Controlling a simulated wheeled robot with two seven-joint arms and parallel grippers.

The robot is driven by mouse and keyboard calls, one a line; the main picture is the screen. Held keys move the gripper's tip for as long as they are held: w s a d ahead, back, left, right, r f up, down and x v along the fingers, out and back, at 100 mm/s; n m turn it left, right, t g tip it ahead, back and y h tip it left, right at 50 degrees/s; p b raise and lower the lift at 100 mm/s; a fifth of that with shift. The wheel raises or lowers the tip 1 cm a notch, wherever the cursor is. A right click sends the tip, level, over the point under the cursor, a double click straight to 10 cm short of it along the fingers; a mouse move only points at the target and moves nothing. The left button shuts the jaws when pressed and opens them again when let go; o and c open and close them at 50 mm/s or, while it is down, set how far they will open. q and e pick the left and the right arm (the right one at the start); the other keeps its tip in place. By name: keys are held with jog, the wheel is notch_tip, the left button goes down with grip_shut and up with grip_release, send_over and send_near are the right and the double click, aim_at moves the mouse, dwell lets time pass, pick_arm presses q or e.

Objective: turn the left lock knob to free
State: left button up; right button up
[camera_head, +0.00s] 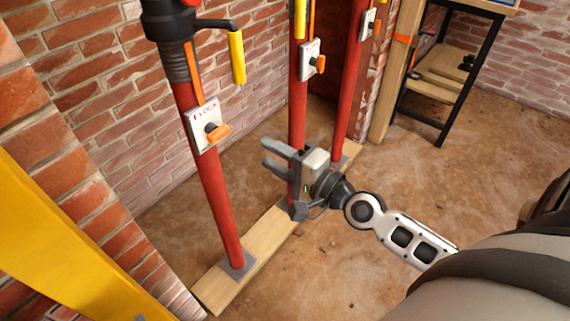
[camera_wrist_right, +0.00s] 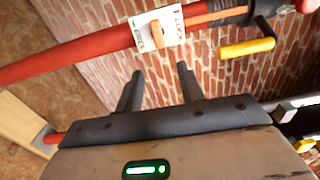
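The left lock knob (camera_head: 218,133) is orange and sits on a white plate (camera_head: 202,113) with red LOCK lettering, on the leftmost red post (camera_head: 212,195). In the right wrist view the knob (camera_wrist_right: 157,36) shows on the plate (camera_wrist_right: 172,24), with red lettering at one end and a green mark at the other. My right gripper (camera_head: 267,154) is open and empty, to the right of and a little below the knob, apart from it. Its fingers (camera_wrist_right: 158,84) show spread in the wrist view. My left gripper is not in view.
Two more red posts with white plates and orange knobs (camera_head: 319,64) (camera_head: 370,20) stand right of the left one. A yellow crank handle (camera_head: 237,57) hangs above the left plate. Posts stand on a wooden plank (camera_head: 220,287). Brick walls lie behind; a black-framed shelf (camera_head: 456,98) stands far right.

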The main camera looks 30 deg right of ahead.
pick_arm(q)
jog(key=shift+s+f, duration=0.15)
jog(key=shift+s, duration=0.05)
pick_arm(e)
jog(key=v, duration=0.2)
jog(key=shift+s+d, duration=0.1)
jog(key=shift+s, duration=0.2)
